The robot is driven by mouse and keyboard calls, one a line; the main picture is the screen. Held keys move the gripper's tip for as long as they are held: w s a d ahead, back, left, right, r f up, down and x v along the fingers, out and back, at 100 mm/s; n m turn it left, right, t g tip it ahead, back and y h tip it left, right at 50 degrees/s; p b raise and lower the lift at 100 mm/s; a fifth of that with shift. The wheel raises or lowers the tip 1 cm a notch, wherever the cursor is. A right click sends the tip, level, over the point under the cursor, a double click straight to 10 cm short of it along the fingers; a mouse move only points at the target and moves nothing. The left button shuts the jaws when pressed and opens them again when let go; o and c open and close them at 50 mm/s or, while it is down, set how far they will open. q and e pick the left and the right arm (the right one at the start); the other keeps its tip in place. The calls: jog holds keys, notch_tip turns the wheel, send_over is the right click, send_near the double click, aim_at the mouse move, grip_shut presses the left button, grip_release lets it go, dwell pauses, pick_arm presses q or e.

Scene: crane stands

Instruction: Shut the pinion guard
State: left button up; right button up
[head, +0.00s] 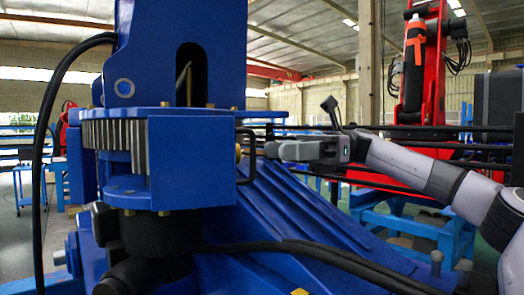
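The pinion guard (190,165) is a blue box-like cover on the front of the blue crane stand, near the picture's centre left. A toothed metal gear (112,136) shows uncovered just left of its front panel. A black bar handle (252,170) stands out from the guard's right side. My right gripper (267,150) comes in from the right and points left, with its tips close to the handle's upright bar. I cannot tell whether they touch it or whether the fingers are apart. My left gripper is not in view.
A black cable (46,150) loops down the left, and dark hoses (310,250) cross the sloping blue base (300,215). A dark motor-like part (155,232) hangs below the gear housing. A red robot arm (425,60) and a blue stand (405,225) are behind on the right.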

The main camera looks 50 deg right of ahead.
jog(key=x, duration=0.5)
jog(key=shift+p, duration=0.35)
grip_shut()
dwell(1.1)
